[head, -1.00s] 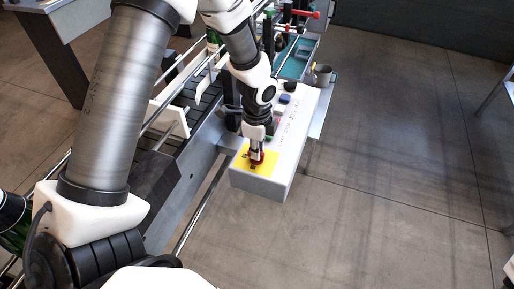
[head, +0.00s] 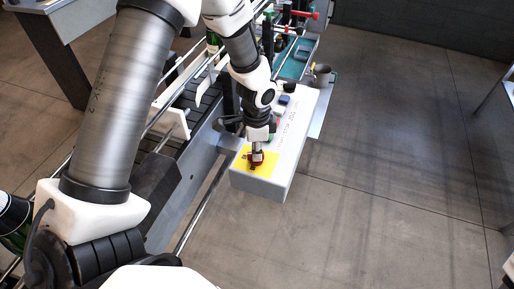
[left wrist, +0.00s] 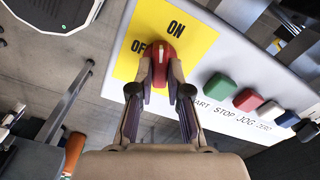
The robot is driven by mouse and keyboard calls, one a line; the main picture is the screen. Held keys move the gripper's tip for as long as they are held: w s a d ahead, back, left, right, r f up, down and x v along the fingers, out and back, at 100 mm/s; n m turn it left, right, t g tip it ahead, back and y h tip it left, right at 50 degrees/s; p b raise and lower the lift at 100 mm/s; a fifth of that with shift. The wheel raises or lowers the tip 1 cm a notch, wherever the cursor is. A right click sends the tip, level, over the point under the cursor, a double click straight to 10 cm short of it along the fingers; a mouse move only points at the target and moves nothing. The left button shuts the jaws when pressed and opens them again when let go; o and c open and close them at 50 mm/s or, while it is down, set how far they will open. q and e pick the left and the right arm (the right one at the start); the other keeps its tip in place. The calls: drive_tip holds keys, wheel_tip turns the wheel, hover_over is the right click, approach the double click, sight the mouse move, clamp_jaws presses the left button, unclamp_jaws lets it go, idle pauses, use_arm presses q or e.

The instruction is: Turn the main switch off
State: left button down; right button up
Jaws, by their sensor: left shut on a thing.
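The main switch is a red rotary knob (left wrist: 162,50) with a white pointer mark, set on a yellow plate (left wrist: 132,60) printed ON and OFF. The plate (head: 271,164) also shows at the near end of the white control box (head: 262,186) in the head view. My left gripper (head: 257,154) reaches down onto the knob. In the left wrist view its two fingers (left wrist: 161,80) are closed on the knob's sides. The white mark points up in that view, between the two labels. The end of OFF is partly hidden. My right gripper is not in view.
Green (left wrist: 217,84), red (left wrist: 246,99), white (left wrist: 268,113) and blue (left wrist: 288,119) buttons sit beside the yellow plate, labelled START, STOP, JOG, ZERO. A conveyor (head: 185,98) runs left of the box. A cup (head: 322,72) stands behind it.

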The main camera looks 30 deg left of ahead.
use_arm(q)
drive_tip(key=n, duration=0.6)
drive_tip(key=shift+s+f, duration=0.2)
drive_tip(key=n+b, duration=0.1)
drive_tip(key=n, duration=0.6)
idle(0.4)
drive_tip(key=c, duration=1.2)
unclamp_jaws()
drive_tip(key=shift+o, duration=0.4)
drive_tip(key=shift+w+r, duration=0.1)
drive_tip(key=shift+r, duration=0.1)
